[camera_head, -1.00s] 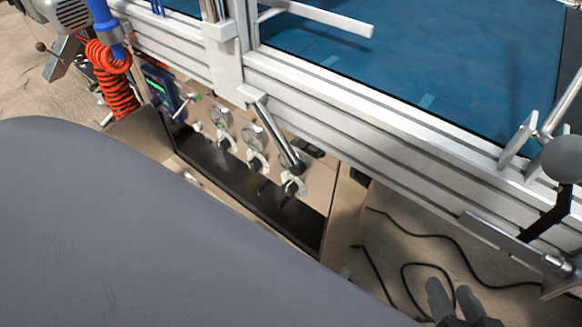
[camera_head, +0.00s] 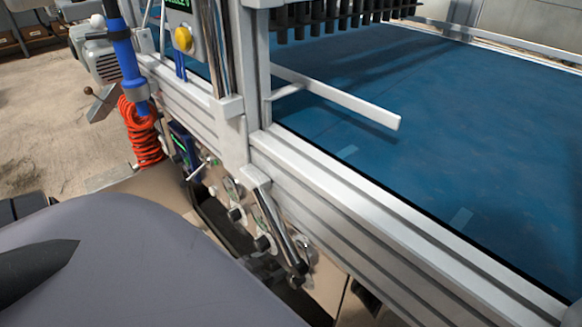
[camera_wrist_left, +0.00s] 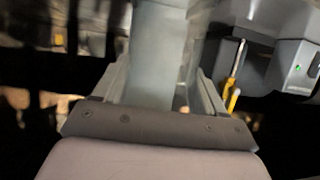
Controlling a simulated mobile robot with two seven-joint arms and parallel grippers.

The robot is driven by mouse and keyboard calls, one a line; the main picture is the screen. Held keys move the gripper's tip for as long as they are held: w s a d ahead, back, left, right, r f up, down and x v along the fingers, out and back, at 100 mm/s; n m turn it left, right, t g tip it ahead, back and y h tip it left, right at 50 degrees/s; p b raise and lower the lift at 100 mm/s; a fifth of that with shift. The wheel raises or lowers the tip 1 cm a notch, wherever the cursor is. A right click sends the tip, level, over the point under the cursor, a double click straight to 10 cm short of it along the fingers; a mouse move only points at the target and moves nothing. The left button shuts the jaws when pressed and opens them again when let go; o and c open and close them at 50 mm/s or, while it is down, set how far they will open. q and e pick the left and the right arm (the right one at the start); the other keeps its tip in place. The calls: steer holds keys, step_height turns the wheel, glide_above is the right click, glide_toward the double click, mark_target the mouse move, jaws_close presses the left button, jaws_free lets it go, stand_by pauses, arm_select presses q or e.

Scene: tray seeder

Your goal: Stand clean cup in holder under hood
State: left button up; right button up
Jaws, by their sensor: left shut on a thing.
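In the left wrist view, which is blurred, my left gripper (camera_wrist_left: 160,88) has its two grey fingers on either side of a smooth grey-blue thing (camera_wrist_left: 158,50) and is shut on it. Its top runs out of the picture, and I cannot tell for sure whether it is the cup. No cup, holder or hood can be made out in the head view. My right gripper is not in view.
The seeder's aluminium frame (camera_head: 350,207) crosses the head view, with a blue belt (camera_head: 470,130) behind it. A white bar (camera_head: 340,98) sticks out over the belt. A red coiled hose (camera_head: 141,135) hangs at the left. Dark nozzles (camera_head: 330,20) hang at the top.

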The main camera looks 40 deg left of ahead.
arm_select(q)
steer(key=w, duration=0.3)
steer(key=shift+w+b, duration=0.2)
steer(key=shift+b, duration=0.1)
steer(key=w, duration=0.1)
steer(key=w+b, duration=0.2)
steer(key=w, duration=0.1)
steer(key=shift+f, duration=0.25)
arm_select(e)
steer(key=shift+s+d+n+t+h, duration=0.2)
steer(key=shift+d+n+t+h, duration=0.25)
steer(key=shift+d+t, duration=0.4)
arm_select(q)
steer(key=shift+f, duration=0.15)
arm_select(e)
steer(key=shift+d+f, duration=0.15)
arm_select(q)
steer(key=o, duration=1.1)
steer(key=shift+f, duration=0.1)
steer(key=shift+c, duration=0.2)
steer(key=o, duration=0.4)
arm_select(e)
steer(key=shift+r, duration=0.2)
